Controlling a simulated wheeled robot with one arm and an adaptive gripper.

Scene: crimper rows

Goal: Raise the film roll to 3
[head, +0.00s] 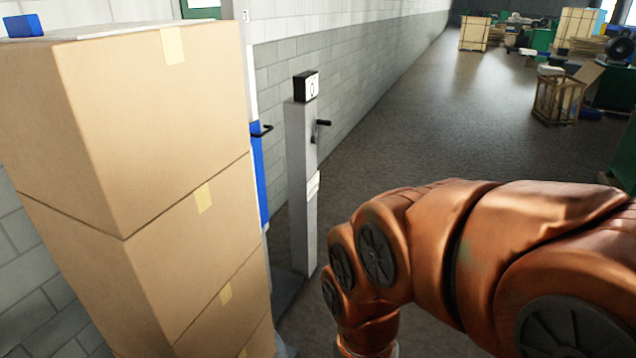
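A grey post (302,190) stands beyond the boxes, with a dark-framed white plate (308,87) on top reading 0. A black crank handle (322,123) sticks out of its right side. Left of it stands a pale mast (251,70) with a small 3 near its top. A blue part (259,172) with a black handle sits on the mast, partly hidden by the boxes; I cannot tell whether this is the film roll. My arm reaches in from the right and bends down at the lower middle. My gripper is out of view below.
A tall stack of cardboard boxes (150,120) fills the left, with a blue object (23,25) on top. A block wall (350,60) runs behind. The floor (450,120) right of the post is clear. Wooden crates (558,98) stand farther right.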

